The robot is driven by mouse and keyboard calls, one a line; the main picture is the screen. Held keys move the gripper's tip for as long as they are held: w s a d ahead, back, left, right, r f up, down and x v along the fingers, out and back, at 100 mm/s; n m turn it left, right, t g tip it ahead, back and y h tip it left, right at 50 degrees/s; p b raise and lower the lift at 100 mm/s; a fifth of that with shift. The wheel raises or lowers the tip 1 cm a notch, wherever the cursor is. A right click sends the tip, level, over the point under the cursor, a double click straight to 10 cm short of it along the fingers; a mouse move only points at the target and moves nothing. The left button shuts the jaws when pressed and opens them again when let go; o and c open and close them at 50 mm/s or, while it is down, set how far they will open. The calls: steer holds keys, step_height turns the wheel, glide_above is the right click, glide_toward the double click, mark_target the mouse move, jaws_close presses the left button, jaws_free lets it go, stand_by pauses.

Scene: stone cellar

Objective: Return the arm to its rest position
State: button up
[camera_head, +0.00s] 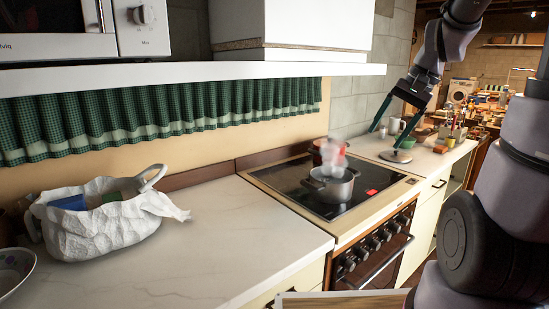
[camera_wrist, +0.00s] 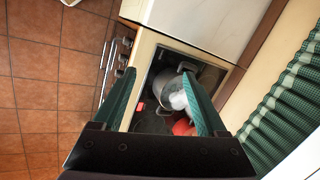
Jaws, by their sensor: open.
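My gripper (camera_head: 389,129) is open and empty in the head view, raised in the air to the right of the stove and pointing down. In the wrist view, its two green-lined fingers (camera_wrist: 166,97) are spread apart, with the stove seen far below between them. My arm reaches in from the right side of the head view. A steaming metal pot (camera_head: 331,187) stands on the black cooktop (camera_head: 300,190), and a red pot (camera_head: 333,151) is behind it. The metal pot also shows between the fingers in the wrist view (camera_wrist: 165,88).
A white bag (camera_head: 95,228) with items in it sits on the left counter (camera_head: 215,225). A shelf (camera_head: 190,72) with a green curtain (camera_head: 170,115) runs above. Cups and small items stand on the right counter (camera_head: 432,165). The left counter's middle is clear.

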steer(key=s+a+r+n+t+h, duration=0.2)
steer(key=s+a+r+t, duration=0.1)
steer(key=s+r, duration=0.5)
steer(key=s+t, duration=0.1)
steer(key=s, duration=0.2)
steer(key=shift+r+n+t, duration=0.25)
steer(key=shift+n+t, duration=0.05)
steer(key=shift+n, duration=0.1)
